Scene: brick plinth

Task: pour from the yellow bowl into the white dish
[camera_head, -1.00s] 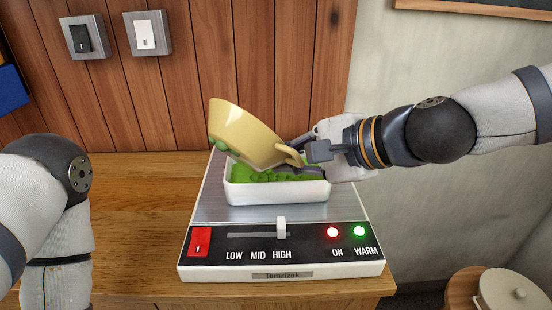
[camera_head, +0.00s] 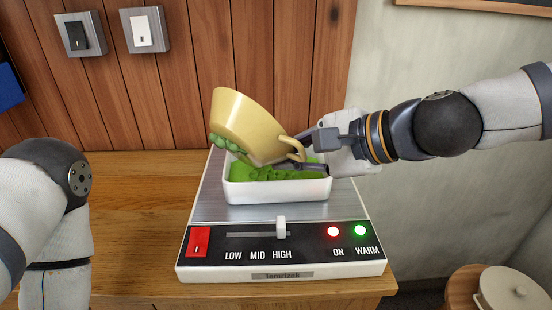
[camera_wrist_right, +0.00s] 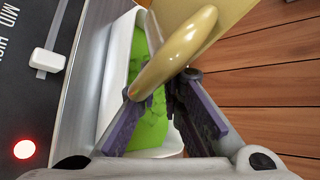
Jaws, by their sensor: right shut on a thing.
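The yellow bowl (camera_head: 246,122) is tilted steeply to the left above the white dish (camera_head: 277,192). Green stuff (camera_head: 222,144) spills at its lower left lip. My right gripper (camera_head: 303,152) is shut on the bowl's handle (camera_wrist_right: 172,55), which also shows large in the right wrist view. The white dish holds green stuff (camera_head: 270,173) over its bottom; its near wall shows, and part of its inside is hidden by the bowl and gripper. The bowl's inside faces away and is hidden. My left arm shows at the left edge, but its gripper is out of view.
The dish stands on a warming plate (camera_head: 215,207) with a slider (camera_head: 281,227), a red switch (camera_head: 199,242) and lit red and green lamps. A wooden wall with two switches (camera_head: 146,30) is behind. A lidded pot (camera_head: 510,289) stands lower right. Bare counter (camera_head: 145,220) lies left.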

